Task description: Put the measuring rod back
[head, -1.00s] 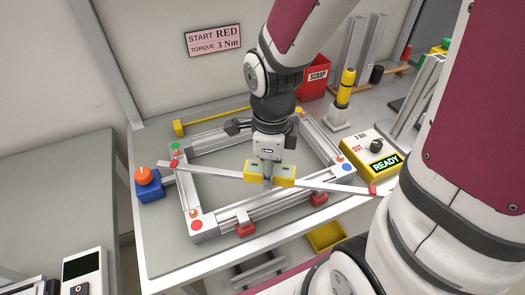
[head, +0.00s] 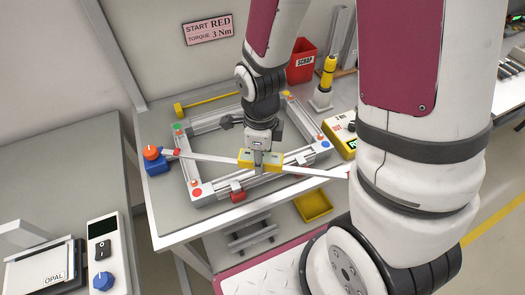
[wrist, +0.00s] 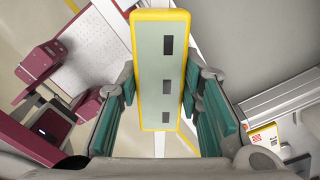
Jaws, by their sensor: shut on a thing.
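The measuring rod (head: 312,172) is a long thin silver bar with a yellow block at its middle and a red tip at its left end. Its right end reaches my arm. My gripper (head: 259,155) points down and is shut on the yellow block, and the rod hangs over the front part of the aluminium frame (head: 218,190). In the wrist view, the block (wrist: 153,62), yellow-edged with a pale face and dark slots, sits between the green finger pads of my gripper (wrist: 160,95). I cannot tell the rod's height above the frame.
An orange button on a blue box (head: 155,162) stands by the rod's left end. A yellow rod (head: 215,102) lies behind the frame. A red scrap bin (head: 301,66) and a yellow-black tool (head: 328,75) stand behind right. A yellow tray (head: 314,205) is below the table edge.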

